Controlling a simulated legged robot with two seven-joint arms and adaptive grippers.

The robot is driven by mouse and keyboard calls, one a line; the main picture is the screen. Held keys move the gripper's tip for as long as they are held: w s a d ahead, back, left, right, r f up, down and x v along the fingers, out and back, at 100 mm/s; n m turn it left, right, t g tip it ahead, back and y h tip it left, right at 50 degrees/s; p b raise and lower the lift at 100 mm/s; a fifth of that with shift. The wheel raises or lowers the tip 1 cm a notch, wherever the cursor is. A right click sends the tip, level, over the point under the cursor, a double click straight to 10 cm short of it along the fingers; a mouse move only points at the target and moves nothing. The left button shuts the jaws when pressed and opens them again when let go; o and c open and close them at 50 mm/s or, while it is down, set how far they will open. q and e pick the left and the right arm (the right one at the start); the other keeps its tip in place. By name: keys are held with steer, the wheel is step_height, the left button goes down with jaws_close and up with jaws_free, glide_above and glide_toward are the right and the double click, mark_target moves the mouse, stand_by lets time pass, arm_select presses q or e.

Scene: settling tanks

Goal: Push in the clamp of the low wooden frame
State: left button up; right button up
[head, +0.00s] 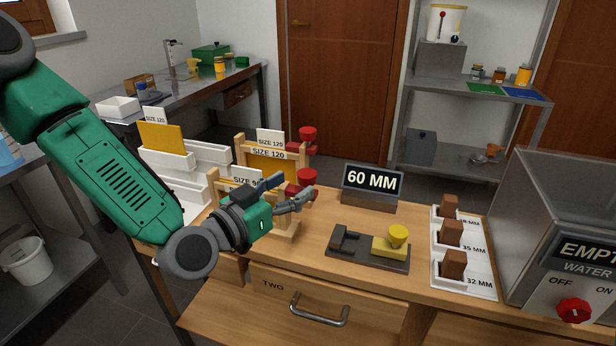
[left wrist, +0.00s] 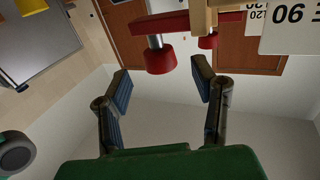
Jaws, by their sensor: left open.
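The low wooden frame (head: 221,187) stands on the bench with a SIZE 90 card above it. My left arm and gripper hide much of it. Its red clamp knob (head: 307,179) shows at its right side. In the left wrist view this clamp knob (left wrist: 160,61) sits on a bare silver rod that comes out of a red holder. My left gripper (head: 289,189) is open in front of the frame, beside the clamp. In the left wrist view the knob is just beyond the gap between the fingertips (left wrist: 162,80), apart from both. My right gripper is out of view.
The taller SIZE 120 frame (head: 272,150) stands close behind, with its own red knob (head: 308,134). A 60 MM sign (head: 372,187), a dark plate with a yellow block (head: 390,249), and a white tray of brown blocks (head: 486,285) lie to the right. A steel tank (head: 540,190) bounds the right.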

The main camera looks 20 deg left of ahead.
mark_target(300, 181)
arm_select(q)
steer(key=shift+x, duration=2.4)
